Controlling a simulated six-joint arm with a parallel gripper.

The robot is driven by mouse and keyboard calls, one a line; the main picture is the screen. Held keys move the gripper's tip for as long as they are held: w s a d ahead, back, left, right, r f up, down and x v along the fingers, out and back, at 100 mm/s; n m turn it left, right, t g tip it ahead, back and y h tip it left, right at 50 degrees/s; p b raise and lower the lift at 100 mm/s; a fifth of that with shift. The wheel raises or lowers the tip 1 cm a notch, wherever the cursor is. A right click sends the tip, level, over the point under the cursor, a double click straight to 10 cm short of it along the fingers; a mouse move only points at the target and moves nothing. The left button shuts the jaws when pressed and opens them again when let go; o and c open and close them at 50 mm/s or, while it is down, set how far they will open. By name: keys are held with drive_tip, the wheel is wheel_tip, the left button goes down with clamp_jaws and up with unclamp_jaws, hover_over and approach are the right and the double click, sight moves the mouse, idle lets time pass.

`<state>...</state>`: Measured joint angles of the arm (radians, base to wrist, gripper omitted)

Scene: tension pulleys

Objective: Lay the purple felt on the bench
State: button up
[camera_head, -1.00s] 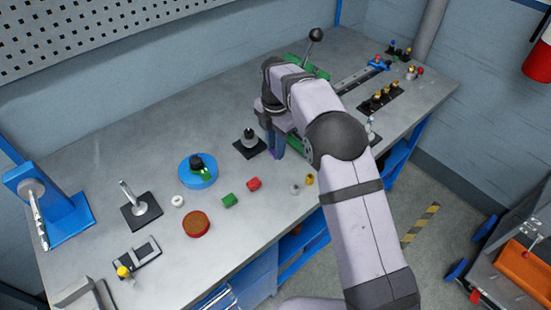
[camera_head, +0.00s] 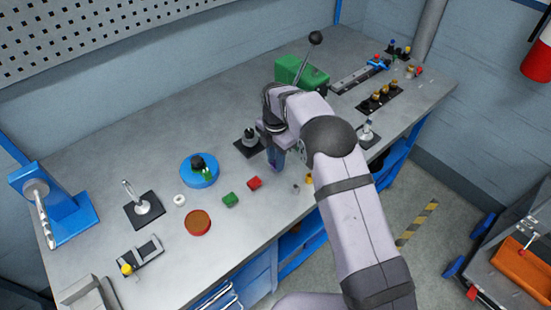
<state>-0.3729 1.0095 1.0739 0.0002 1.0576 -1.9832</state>
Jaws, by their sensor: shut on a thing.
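My gripper (camera_head: 275,158) points down over the middle of the grey bench (camera_head: 115,150). It is shut, with a small bluish-purple piece between its fingertips. This looks like the purple felt, but it is mostly hidden by the fingers and too small to make out clearly. I cannot tell whether it touches the bench.
A post on a black base (camera_head: 249,142) stands just left of my gripper. A green lever machine (camera_head: 300,73) stands behind my arm.

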drive_tip(key=shift+f, duration=0.1)
drive_tip(key=o, duration=1)
wheel_tip(320, 180, up, 12)
drive_tip(key=b, duration=0.2)
drive_tip(key=shift+b, duration=0.4)
